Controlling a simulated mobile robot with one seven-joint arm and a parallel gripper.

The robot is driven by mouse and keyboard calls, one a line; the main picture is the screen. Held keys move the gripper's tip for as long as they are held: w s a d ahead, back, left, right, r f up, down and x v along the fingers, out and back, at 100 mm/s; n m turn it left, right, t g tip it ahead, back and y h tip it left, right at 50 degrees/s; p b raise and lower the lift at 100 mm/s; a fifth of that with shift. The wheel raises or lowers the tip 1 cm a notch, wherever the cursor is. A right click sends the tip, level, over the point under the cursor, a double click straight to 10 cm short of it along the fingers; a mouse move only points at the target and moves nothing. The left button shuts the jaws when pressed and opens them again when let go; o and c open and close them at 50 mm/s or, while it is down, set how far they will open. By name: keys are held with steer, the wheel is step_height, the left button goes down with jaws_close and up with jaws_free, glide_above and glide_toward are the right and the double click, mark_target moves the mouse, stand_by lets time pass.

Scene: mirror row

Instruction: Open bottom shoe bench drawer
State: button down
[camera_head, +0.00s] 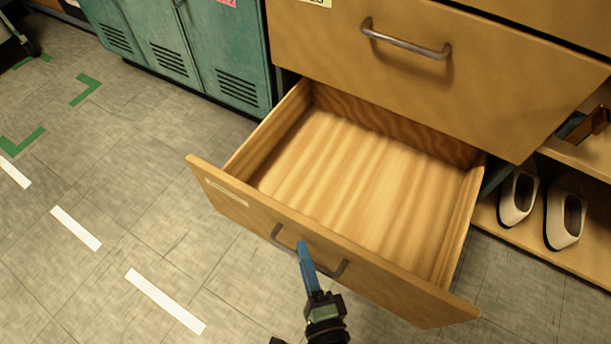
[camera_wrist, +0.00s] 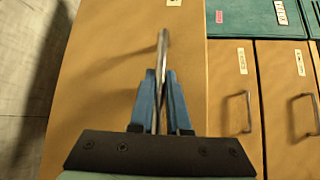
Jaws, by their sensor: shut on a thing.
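The bottom shoe bench drawer (camera_head: 330,238) is pulled out in the head view, and its wooden inside is empty. Its grey metal handle (camera_head: 336,268) is on the front panel. My gripper (camera_head: 304,246) is at the middle of this handle, with its blue fingers shut on it. In the wrist view the fingers of my gripper (camera_wrist: 162,88) close around the handle bar (camera_wrist: 163,50).
An upper drawer (camera_head: 430,75) with its own handle is shut above. Pale shoes (camera_head: 565,215) stand on a shelf at the right. Teal lockers (camera_head: 185,45) stand behind at the left. The tiled floor with white and green tape (camera_head: 75,228) is clear at the left.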

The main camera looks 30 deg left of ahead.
steer(key=shift+w+d, duration=0.1)
steer(key=c, duration=0.9)
jaws_free()
steer(key=p+v, duration=0.5)
steer(key=v, duration=0.8)
